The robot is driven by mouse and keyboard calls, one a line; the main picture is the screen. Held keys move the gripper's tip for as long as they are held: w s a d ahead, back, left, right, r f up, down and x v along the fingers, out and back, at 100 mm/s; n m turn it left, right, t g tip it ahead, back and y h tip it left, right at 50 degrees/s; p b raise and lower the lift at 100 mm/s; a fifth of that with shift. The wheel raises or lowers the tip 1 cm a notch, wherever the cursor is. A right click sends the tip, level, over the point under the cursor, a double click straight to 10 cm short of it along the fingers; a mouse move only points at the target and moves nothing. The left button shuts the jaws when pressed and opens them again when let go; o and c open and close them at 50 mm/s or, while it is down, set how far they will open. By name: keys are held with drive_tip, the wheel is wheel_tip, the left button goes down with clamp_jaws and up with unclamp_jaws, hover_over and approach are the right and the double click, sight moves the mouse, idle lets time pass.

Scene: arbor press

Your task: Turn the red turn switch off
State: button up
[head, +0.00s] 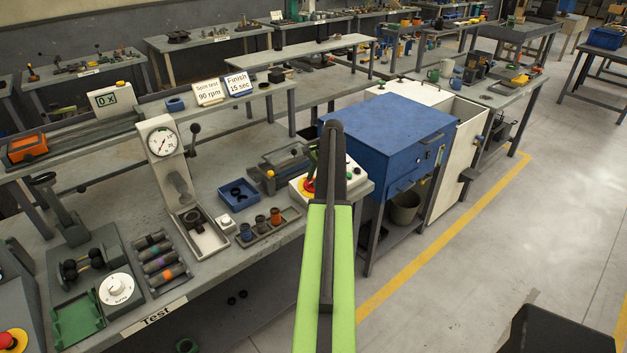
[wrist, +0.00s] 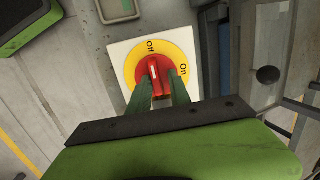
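The red turn switch (wrist: 155,82) sits on a round yellow plate on a white box. In the wrist view its white mark points up toward the word "Off"; the word "On" is at the right. My gripper (wrist: 160,80) has its two green fingers on either side of the red handle, seemingly touching both sides. In the head view the switch (head: 306,186) is at the far end of my arm, partly hidden by it.
On the bench (head: 232,262), left of the switch box, stand a blue tray (head: 238,196), a rack of small cups and a press with a dial gauge (head: 162,142). A blue cabinet (head: 392,135) stands close behind my arm on the right.

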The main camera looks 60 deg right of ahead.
drive_tip(key=shift+o, duration=0.5)
drive_tip(key=shift+s, duration=0.1)
drive_tip(key=p+v, duration=1.6)
drive_tip(key=v, duration=0.1)
drive_tip(key=shift+r+p, duration=0.2)
drive_tip(key=shift+p, duration=0.1)
